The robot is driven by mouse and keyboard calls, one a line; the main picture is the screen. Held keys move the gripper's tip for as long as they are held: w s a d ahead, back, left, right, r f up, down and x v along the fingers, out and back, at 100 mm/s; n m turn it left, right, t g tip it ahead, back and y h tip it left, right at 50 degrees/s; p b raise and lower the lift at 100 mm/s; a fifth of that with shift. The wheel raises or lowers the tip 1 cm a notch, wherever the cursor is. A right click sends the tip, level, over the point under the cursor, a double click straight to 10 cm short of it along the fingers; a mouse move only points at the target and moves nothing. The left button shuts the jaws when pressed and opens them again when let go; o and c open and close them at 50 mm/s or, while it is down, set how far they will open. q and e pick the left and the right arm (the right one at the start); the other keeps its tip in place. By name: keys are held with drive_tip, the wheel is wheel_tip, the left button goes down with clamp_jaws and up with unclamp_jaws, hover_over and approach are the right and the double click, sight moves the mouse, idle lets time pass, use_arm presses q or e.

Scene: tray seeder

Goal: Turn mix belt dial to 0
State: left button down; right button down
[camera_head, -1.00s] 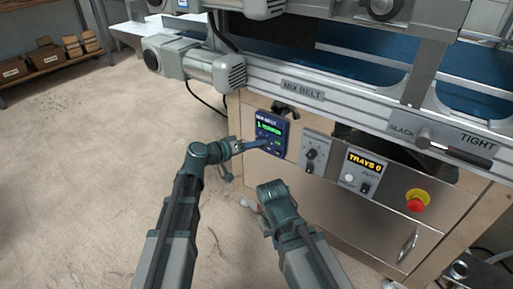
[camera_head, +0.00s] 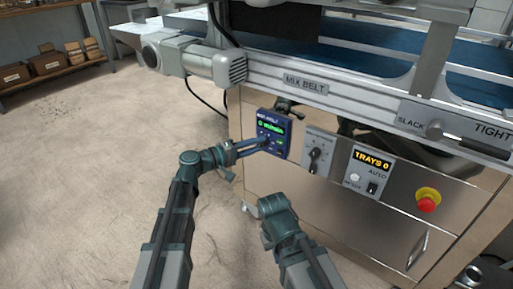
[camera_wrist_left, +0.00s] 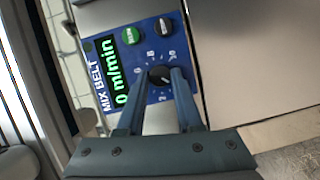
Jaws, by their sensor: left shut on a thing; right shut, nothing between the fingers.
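The blue mix belt control box (camera_head: 271,122) hangs on the front of the machine below the MIX BELT label. Its green display (camera_wrist_left: 118,75) reads 0 m/min in the left wrist view. The black mix belt dial (camera_wrist_left: 160,76) sits on the box inside a ring of white numbers. My left gripper (camera_head: 265,143) is shut on this dial, one finger on each side, as the left wrist view also shows. The fingers hide part of the scale. My right gripper (camera_head: 262,207) is shut and empty, low in front of the cabinet, away from the box.
To the right are a grey knob panel (camera_head: 317,153), the TRAYS 0 panel (camera_head: 368,170) and a red emergency button (camera_head: 427,204). The floor at the left is clear.

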idle(0.5)
use_arm(q)
drive_tip(key=c, duration=0.6)
unclamp_jaws()
drive_tip(key=v, duration=1.4)
drive_tip(key=shift+f+p, duration=0.15)
drive_tip(key=shift+p, duration=0.2)
